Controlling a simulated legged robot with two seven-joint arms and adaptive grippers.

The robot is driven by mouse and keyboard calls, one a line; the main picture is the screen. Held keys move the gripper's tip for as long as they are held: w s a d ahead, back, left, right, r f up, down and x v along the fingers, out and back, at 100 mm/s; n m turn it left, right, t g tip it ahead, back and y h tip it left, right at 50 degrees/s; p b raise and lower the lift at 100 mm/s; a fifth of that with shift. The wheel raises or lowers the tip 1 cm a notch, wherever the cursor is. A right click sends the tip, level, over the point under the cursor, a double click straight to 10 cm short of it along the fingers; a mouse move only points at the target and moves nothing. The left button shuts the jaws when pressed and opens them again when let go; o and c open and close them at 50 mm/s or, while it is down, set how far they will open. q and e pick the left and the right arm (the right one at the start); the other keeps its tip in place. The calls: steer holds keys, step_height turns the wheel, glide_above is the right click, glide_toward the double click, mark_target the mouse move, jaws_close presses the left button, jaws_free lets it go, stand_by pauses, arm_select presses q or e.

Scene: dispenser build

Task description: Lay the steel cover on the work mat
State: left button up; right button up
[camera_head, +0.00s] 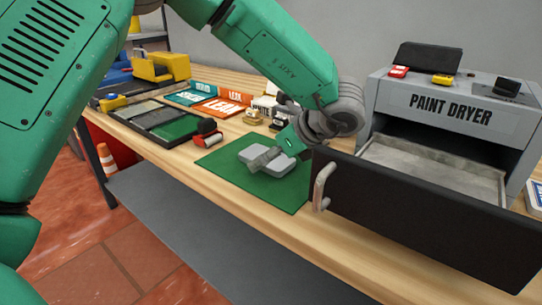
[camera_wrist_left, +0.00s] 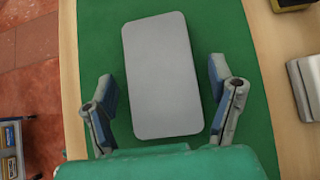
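The steel cover (camera_head: 284,165) is a flat grey plate with rounded corners. It lies on the green work mat (camera_head: 222,165) near the middle of the bench. The wrist view shows the cover (camera_wrist_left: 160,75) flat on the mat (camera_wrist_left: 97,40), with green on both sides. My left gripper (camera_head: 276,148) is just above the cover and hides part of it in the head view. In the wrist view its fingers (camera_wrist_left: 161,90) are spread beside the cover's long edges, with gaps on both sides. My right gripper is in neither view.
The paint dryer (camera_head: 450,104) stands right of the mat, its black-fronted drawer (camera_head: 420,215) pulled out close to my left gripper. A black divided tray (camera_head: 150,127) and a red-and-black item (camera_head: 208,135) lie left of the mat. Colored boxes (camera_head: 222,106) stand behind.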

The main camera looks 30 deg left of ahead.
arm_select(q)
steer(key=p+v, duration=0.3)
steer(key=v, duration=0.9)
steer(key=shift+d, duration=0.15)
